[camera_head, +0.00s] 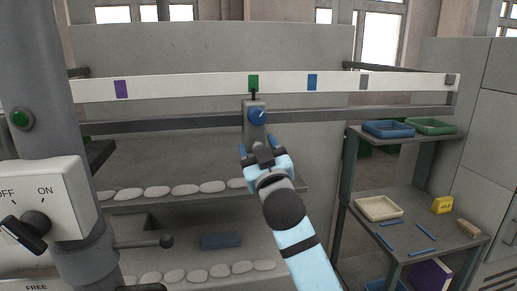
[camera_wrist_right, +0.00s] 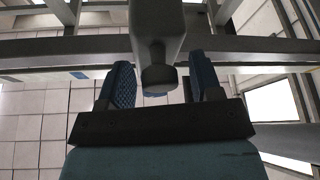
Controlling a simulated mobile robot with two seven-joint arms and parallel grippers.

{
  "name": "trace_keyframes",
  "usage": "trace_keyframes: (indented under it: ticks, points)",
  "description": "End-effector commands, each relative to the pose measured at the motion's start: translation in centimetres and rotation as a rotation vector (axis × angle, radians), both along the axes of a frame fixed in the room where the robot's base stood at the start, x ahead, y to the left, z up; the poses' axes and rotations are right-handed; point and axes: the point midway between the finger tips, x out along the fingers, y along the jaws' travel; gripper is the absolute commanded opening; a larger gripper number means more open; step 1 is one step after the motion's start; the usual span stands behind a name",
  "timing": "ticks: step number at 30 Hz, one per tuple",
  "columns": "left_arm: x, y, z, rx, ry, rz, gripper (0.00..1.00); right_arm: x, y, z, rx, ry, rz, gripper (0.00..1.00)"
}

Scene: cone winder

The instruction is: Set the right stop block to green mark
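No second stop block is seen. My right gripper (camera_head: 258,146) is just below the block with its fingers apart. In the right wrist view, the block's lower end (camera_wrist_right: 158,72) is between the open fingers (camera_wrist_right: 160,82), with a gap on both sides. My left gripper is not in view.
Purple (camera_head: 121,89), blue (camera_head: 312,82) and grey (camera_head: 364,82) marks are also on the strip. A column with an ON/OFF switch box (camera_head: 62,190) stands at the left. Shelves with trays (camera_head: 380,208) stand at the right. Rows of pale rounded pieces (camera_head: 186,190) lie below the rail.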

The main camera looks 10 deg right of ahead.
Motion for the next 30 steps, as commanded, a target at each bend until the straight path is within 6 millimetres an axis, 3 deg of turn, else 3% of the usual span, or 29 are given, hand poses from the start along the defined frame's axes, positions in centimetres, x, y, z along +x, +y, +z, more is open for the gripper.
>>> trace_keyframes:
  ticks: [11,24,30]
  points:
    - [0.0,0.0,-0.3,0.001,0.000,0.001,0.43,-0.7,-0.1,-0.4,0.000,0.000,0.000,0.58]
    - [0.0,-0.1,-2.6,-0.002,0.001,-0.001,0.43,-9.1,-1.3,-4.0,0.001,0.001,0.000,0.58]
    - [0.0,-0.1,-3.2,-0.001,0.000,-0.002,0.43,-11.8,-1.7,-4.9,0.000,0.000,0.000,0.58]
